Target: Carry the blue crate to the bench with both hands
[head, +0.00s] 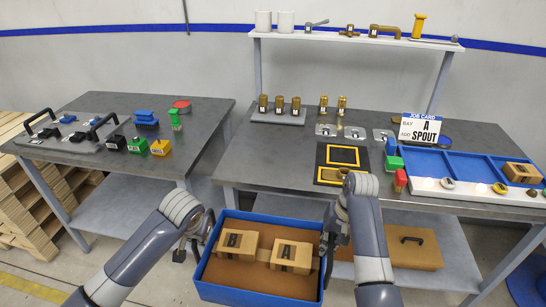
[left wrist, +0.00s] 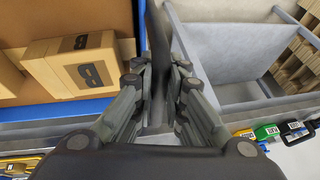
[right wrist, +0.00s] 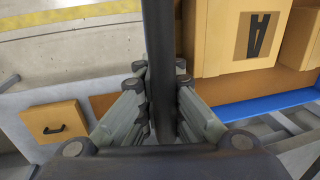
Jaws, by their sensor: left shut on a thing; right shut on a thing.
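The blue crate (head: 262,218) is in the lower middle of the head view, in front of the bench (head: 270,168). It has a brown inside and holds two cardboard boxes (head: 238,244) (head: 291,256) with dark marks. My left gripper (head: 203,238) is at the crate's left side, shut on a dark bar-like handle, which shows in the left wrist view (left wrist: 158,60). My right gripper (head: 330,240) is at the right side, shut on the other dark handle, seen in the right wrist view (right wrist: 160,60). The crate looks about level; its underside is hidden.
The bench carries a black-and-yellow mat (head: 342,164), a blue divided tray (head: 470,168), a job card (head: 420,130) and brass parts. A second table (head: 100,165) with switches stands left. A wooden panel (head: 415,250) lies on the bench's lower shelf. Bare bench top shows at left.

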